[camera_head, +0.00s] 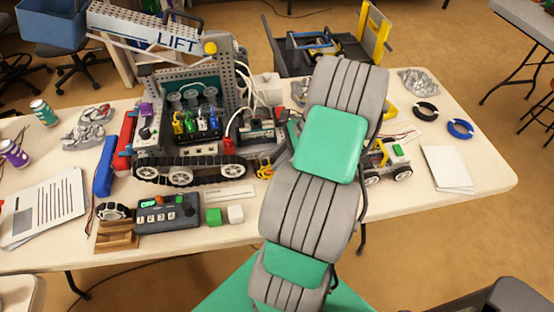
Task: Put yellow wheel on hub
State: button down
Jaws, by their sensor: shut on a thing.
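My arm rises through the middle of the view and hides much of what lies behind it. My gripper (281,152) shows only as a small dark part at the arm's left edge, by the right end of the tracked robot; its fingertips are mostly hidden. A small yellow piece (264,169) shows at its lower left and looks like the yellow wheel in its grip, but it is too small to be sure. A small rover (390,161) with grey-white wheels stands right of the arm, its left part hidden. I cannot make out the bare hub.
The tracked robot (190,135) with its LIFT beam (175,40) stands left of my arm. White paper (447,168) and two rings lie right. The table's front right is clear.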

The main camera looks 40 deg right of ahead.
aim_at(276, 140)
jog(key=shift+w+d+p, duration=0.35)
jog(key=shift+w+p, duration=0.25)
dwell(0.5)
jog(key=shift+w+d+r+p, duration=0.35)
jog(key=shift+w+d+p, duration=0.4)
jog(key=shift+p, duration=0.3)
dwell(0.7)
jog(key=c, duration=1.2)
grip_release()
jog(key=shift+r, duration=0.1)
jog(key=shift+o, duration=0.5)
jog(key=shift+r+p, duration=0.2)
jog(key=shift+p, duration=0.15)
notch_tip(276, 140, up, 6)
jog(key=p, duration=0.7)
jog(key=shift+a+f, duration=0.1)
jog(key=shift+f, duration=0.05)
jog(key=shift+a, duration=0.1)
